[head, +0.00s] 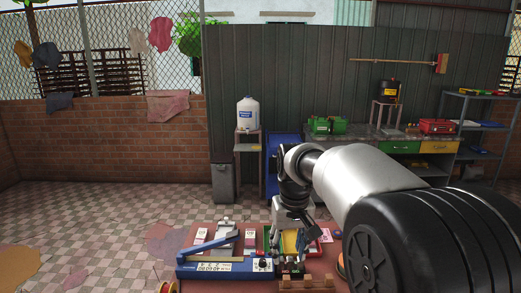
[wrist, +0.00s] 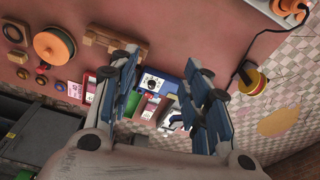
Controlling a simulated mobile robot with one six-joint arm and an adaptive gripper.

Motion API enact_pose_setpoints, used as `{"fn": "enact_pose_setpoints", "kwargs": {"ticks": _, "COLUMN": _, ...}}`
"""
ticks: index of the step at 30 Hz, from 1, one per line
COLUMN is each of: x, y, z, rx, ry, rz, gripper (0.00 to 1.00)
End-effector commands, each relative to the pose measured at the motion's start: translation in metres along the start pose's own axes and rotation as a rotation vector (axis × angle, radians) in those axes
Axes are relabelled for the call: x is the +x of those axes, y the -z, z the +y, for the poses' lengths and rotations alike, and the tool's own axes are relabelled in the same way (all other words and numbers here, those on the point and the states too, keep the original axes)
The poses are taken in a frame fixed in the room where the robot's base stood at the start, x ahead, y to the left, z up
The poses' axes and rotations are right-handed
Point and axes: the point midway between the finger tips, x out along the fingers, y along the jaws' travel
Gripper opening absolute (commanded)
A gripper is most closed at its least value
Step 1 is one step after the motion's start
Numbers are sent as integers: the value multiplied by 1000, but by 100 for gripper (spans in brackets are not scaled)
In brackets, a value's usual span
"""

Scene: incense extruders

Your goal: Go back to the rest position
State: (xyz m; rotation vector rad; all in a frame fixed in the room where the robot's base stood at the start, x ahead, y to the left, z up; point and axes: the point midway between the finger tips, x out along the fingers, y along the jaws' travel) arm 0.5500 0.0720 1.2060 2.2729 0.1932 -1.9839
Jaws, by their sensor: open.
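My gripper (head: 297,222) hangs over the red-topped work table (head: 331,250) in the head view, in front of my large grey and black arm. In the wrist view my gripper (wrist: 163,78) has its two blue-grey fingers wide apart, with nothing held between them. A blue machine with a dial and a long lever (head: 225,266) lies on the table to the left of the gripper. Its dial side shows between the fingers in the wrist view (wrist: 171,71). A yellow piece (head: 289,243) is just below the gripper in the head view. Whether they touch is unclear.
A wooden block (wrist: 115,38) and an orange disc (wrist: 54,45) lie on the table. A yellow spool (wrist: 252,81) stands near its edge. Behind are a white jug (head: 248,113) on a stand, a grey bin (head: 223,183) and a workbench.

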Motion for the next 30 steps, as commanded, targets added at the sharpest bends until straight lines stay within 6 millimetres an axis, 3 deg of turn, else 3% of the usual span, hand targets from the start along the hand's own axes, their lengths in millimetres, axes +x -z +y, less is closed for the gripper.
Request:
{"fn": "enact_pose_setpoints", "kwargs": {"ticks": 1, "x": -21, "y": -20, "z": 5, "rx": 13, "ry": -2, "rz": 24, "gripper": 43}}
{"fn": "enact_pose_setpoints", "kwargs": {"ticks": 3, "x": -42, "y": -47, "z": 10, "rx": 31, "ry": -6, "rz": 50, "gripper": 43}}
{"fn": "enact_pose_setpoints", "kwargs": {"ticks": 9, "x": -79, "y": -132, "z": 19, "rx": 77, "ry": -16, "rz": 123, "gripper": 43}}
{"fn": "enact_pose_setpoints", "kwargs": {"ticks": 13, "x": -87, "y": -191, "z": 22, "rx": 108, "ry": -24, "rz": 170, "gripper": 43}}
{"fn": "enact_pose_setpoints", "kwargs": {"ticks": 18, "x": -78, "y": -258, "z": 21, "rx": 143, "ry": -35, "rz": 226, "gripper": 43}}
{"fn": "enact_pose_setpoints", "kwargs": {"ticks": 24, "x": -60, "y": -302, "z": 19, "rx": 168, "ry": -42, "rz": 263, "gripper": 43}}
{"fn": "enact_pose_setpoints", "kwargs": {"ticks": 30, "x": -56, "y": -310, "z": 18, "rx": 173, "ry": -44, "rz": 270, "gripper": 43}}
